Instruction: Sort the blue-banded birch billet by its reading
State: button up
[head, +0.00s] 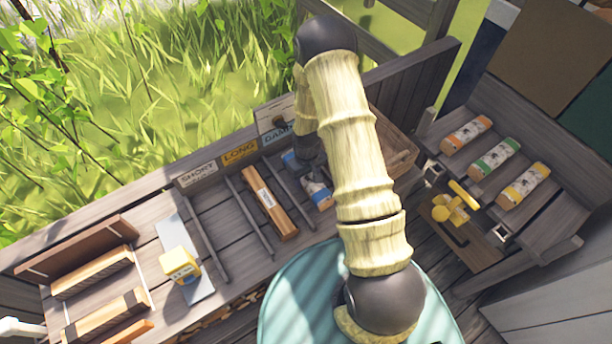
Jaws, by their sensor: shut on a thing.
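The blue-banded birch billet (318,194) is pale with dark marks and blue near its ends. I cannot tell whether the billet touches the bench. The SHORT sign (197,174) and LONG sign (239,152) stand to the left. A yellow block-like device (180,265) stands on a metal plate (172,232); no reading is legible.
A brown billet (270,203) lies in the LONG lane; the SHORT lane (215,215) is empty. Thin dividers separate the lanes. A wooden rack (85,262) stands at left. Orange-, green- and yellow-banded billets (495,158) lie on the right shelf, near a yellow tool (456,204).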

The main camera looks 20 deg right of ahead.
jog(key=shift+a+f, duration=0.1)
jog(key=shift+f, duration=0.2)
dwell(0.6)
jog(key=o, duration=1.3)
jog(key=shift+r, duration=0.1)
jog(key=shift+r+p, duration=4.1)
jog(key=shift+r, duration=1.35)
notch_tip(320, 180, up, 17)
jog(key=shift+r, duration=0.2)
